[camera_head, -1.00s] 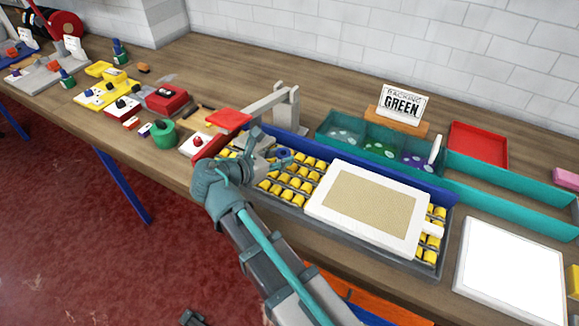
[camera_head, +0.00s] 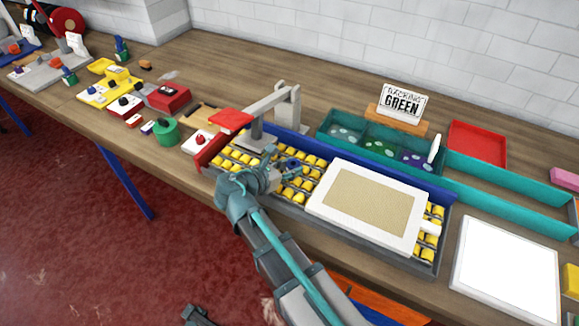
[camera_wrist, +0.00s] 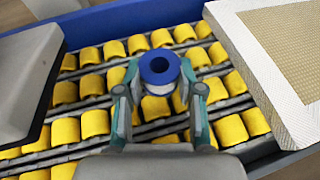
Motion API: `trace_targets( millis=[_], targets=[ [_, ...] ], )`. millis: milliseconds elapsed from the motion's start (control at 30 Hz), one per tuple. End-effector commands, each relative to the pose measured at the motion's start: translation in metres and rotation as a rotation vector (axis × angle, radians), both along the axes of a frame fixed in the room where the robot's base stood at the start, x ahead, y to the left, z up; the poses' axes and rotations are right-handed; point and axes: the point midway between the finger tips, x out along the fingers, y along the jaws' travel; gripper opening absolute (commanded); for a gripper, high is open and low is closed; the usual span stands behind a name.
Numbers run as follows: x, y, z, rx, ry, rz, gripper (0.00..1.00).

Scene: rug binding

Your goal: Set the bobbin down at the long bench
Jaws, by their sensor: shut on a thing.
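My gripper (camera_head: 283,173) is shut on the bobbin (camera_head: 292,164), a small spool with a blue flange and a white side. The bobbin also shows in the wrist view (camera_wrist: 160,70), standing between the two fingertips with its round hole facing the camera. My gripper holds it over the tray of yellow rollers (camera_head: 241,157) on the long bench (camera_head: 240,75). Whether the bobbin touches the rollers cannot be told. A white-framed rug panel (camera_head: 330,207) lies on the rollers to the right of the bobbin.
A grey press arm with a red part (camera_head: 231,120) stands at the tray's left end, close to my gripper. Behind the tray is a teal divided bin (camera_head: 340,146) with a "BACKING GREEN" sign (camera_head: 403,102). A white board (camera_head: 506,268) lies at right. Bare wood shows behind the press.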

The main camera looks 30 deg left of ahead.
Motion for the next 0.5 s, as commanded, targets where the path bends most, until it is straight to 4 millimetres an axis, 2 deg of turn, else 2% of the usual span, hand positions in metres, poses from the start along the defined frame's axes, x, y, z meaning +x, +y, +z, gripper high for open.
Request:
trace_targets(
  millis=[167,200,333,500],
  targets=[
    [-0.0001,0.0001,-0.0024,-0.001,0.0,0.0,0.13],
    [-0.0001,0.0,-0.0031,-0.001,0.0,0.0,0.39],
    [-0.0001,0.0001,-0.0027,0.0,0.0,0.0,0.6],
    [-0.0001,0.0001,-0.0026,0.0,0.0,0.0,0.62]
  ],
)
